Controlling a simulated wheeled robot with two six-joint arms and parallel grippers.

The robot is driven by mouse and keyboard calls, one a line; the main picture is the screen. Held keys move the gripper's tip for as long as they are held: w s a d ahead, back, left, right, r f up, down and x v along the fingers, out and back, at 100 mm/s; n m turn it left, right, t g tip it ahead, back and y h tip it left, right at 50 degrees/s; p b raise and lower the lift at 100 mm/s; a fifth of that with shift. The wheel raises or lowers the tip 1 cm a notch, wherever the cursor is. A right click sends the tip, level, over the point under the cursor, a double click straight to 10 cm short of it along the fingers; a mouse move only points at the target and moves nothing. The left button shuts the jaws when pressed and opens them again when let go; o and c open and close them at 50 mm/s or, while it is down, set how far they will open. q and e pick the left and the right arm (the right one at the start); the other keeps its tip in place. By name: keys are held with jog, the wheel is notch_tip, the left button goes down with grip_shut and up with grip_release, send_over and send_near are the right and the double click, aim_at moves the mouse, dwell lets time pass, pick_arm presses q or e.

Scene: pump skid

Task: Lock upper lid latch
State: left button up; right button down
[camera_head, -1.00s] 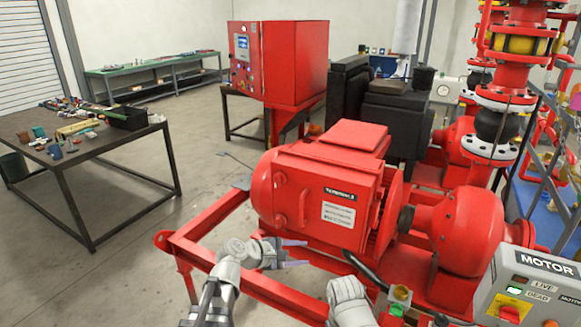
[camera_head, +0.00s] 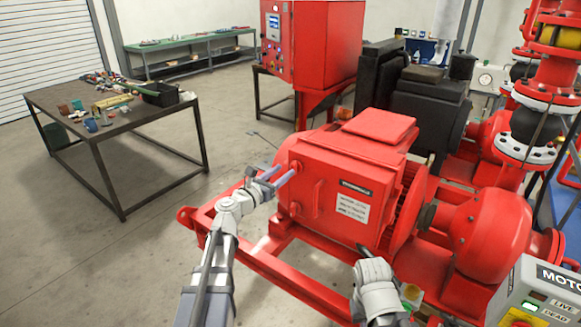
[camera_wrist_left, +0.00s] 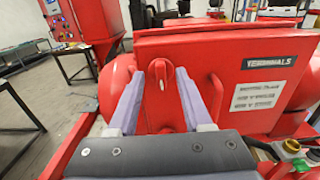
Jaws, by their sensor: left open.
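The red terminal box lid (camera_head: 335,205), labelled TERMINALS, appears closed on the motor. The upper lid latch (camera_wrist_left: 161,82) is a red turning piece with a pale mark, near the lid's left edge in the left wrist view. My left gripper (camera_head: 284,176) is open in front of that edge, and its fingers hide most of this latch in the head view. In the left wrist view the open fingers (camera_wrist_left: 170,70) frame the latch; I cannot tell whether they touch it. The lower latch (camera_head: 295,208) shows below.
A red lid handle (camera_head: 318,196) stands just right of the latches. A red base frame (camera_head: 290,283) runs below. The motor control box (camera_head: 540,295) is at the lower right. A table with tools (camera_head: 110,130) stands left, with clear floor between.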

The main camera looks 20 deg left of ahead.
aim_at(291, 165)
pick_arm(q)
jog(key=x, duration=0.4)
jog(key=shift+w+d, duration=0.1)
jog(key=shift+w, duration=0.25)
grip_shut()
